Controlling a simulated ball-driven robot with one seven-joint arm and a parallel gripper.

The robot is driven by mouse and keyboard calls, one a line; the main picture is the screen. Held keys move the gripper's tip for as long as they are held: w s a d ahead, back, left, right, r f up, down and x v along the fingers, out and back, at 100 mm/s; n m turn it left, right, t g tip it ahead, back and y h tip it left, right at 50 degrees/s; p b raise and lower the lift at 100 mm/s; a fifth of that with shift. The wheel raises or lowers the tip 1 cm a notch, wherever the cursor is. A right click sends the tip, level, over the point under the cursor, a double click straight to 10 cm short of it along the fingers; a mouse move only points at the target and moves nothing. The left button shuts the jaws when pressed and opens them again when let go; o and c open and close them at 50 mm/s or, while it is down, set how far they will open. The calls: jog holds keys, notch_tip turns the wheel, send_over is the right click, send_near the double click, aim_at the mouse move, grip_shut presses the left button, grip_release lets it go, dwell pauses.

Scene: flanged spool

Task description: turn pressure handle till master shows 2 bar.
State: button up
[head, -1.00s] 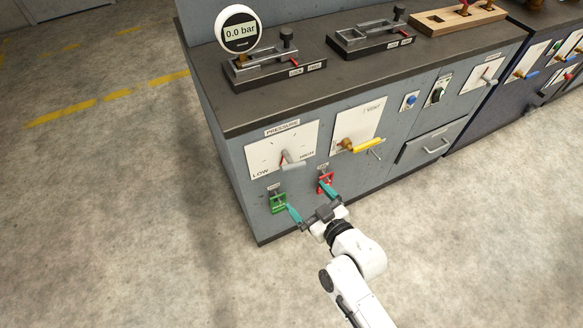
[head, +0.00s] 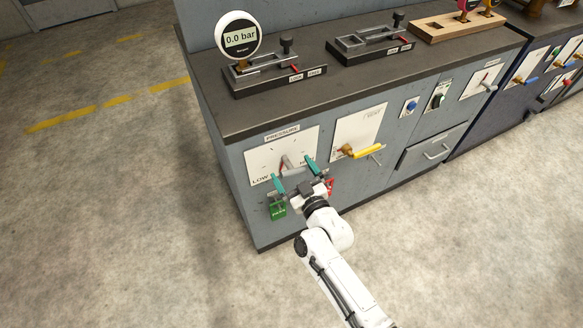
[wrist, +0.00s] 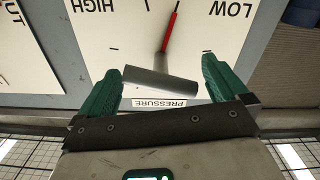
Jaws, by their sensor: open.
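The pressure handle (head: 287,162) is a grey lever on a white panel (head: 262,160) marked PRESSURE, LOW and HIGH. In the wrist view the panel appears upside down, with the grey grip of the handle (wrist: 160,82) lying crosswise and a thin red pointer (wrist: 170,32) beyond it. My gripper (head: 293,175) is in front of this panel with its teal fingers spread. In the wrist view the grip lies between the fingers of my gripper (wrist: 162,82), with a gap at each side. The master gauge (head: 240,40) on the bench reads 0.0 bar.
A yellow vent handle (head: 362,152) sticks out from the panel to the right. A green tagged fitting (head: 278,210) and a red one (head: 330,187) sit below the pressure panel. A drawer (head: 433,150) is further right. The floor in front is clear.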

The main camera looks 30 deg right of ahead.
jog(key=shift+w, duration=0.65)
jog(key=shift+c, duration=0.3)
grip_shut()
dwell(0.3)
